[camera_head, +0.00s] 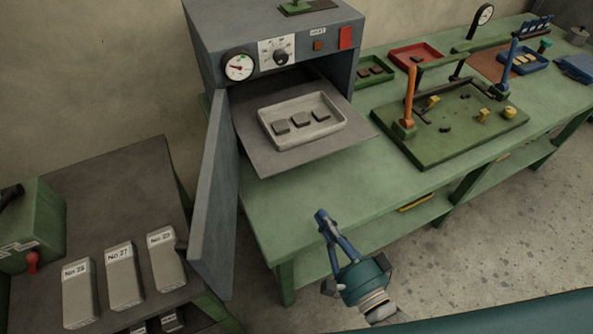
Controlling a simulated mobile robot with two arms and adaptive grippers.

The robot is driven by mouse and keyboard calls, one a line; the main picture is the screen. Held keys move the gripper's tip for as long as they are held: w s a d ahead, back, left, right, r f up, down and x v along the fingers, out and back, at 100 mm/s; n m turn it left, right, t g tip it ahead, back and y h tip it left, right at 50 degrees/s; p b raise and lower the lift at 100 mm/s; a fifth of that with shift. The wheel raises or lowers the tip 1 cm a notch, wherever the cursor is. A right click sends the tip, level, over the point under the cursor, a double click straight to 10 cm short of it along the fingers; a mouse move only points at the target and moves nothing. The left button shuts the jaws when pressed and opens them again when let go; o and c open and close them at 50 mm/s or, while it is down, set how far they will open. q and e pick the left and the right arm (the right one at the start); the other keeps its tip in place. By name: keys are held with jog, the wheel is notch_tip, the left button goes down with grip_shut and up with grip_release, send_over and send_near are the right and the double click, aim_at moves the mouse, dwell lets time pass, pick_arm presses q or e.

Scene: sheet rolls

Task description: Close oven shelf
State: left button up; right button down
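The grey oven (359,68) stands on the green bench with its door (216,195) swung open to the left. Its flat grey shelf (262,158) sticks out of the opening toward me. On the shelf lies a pale tray (337,133) holding three small dark grey pieces (301,119). My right gripper (322,215), with blue fingers and a teal body, is in front of the bench edge, below the shelf in the picture and apart from it. My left gripper is not in view.
A green fixture board (440,148) with an orange post stands right of the shelf. A dark table (110,185) with labelled grey blocks (122,275) is at left, near the open door. The bench front is clear.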

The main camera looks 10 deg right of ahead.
jog(key=x, duration=0.2)
jog(key=shift+w+a+r+p, duration=0.15)
jog(key=shift+w+p, duration=0.1)
jog(key=shift+p, duration=0.05)
jog(key=p+x, duration=0.1)
jog(key=x, duration=0.5)
jog(key=shift+w+a+p, duration=0.1)
jog(key=shift+w+p, duration=0.2)
jog(key=shift+w, duration=0.05)
jog(key=x, duration=0.2)
jog(key=shift+w+a+p, duration=0.15)
jog(key=shift+w+p, duration=0.1)
jog(key=shift+p, duration=0.1)
jog(key=shift+w+a, duration=0.1)
jog(key=shift+w, duration=0.25)
jog(key=shift+w+a, duration=0.15)
jog(key=shift+w, duration=0.2)
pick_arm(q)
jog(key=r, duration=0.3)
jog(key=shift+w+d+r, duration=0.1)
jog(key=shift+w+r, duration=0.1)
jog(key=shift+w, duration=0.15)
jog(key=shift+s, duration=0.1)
